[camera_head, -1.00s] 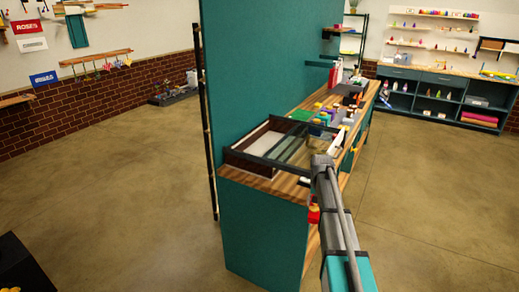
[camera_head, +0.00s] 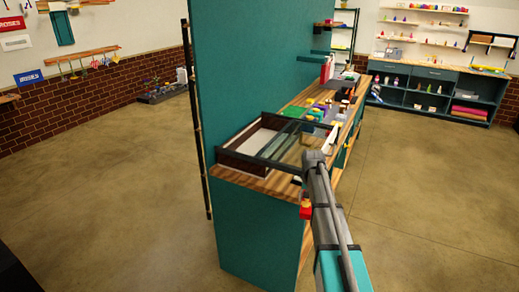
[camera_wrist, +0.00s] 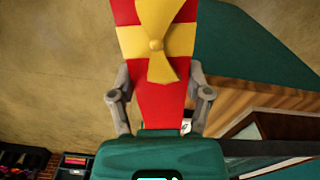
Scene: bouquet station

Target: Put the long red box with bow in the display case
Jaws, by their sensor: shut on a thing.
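The long red box with a yellow bow (camera_wrist: 155,100) is held between the two fingers of my gripper (camera_wrist: 160,98) in the wrist view. In the head view a small red and yellow part of the box (camera_head: 306,208) shows beside my arm, in front of the counter's near end. The rest of it is hidden there. The display case (camera_head: 262,146), with a dark frame, clear panes and a light inside, sits on the near end of the wooden counter. Its dark frame edge (camera_wrist: 270,147) shows at lower right in the wrist view. The box is outside the case.
The teal counter (camera_head: 255,222) has a wooden top against a tall teal panel (camera_head: 250,70). Several colourful items (camera_head: 318,112) stand behind the case. A shelf unit (camera_head: 435,95) lines the back wall.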

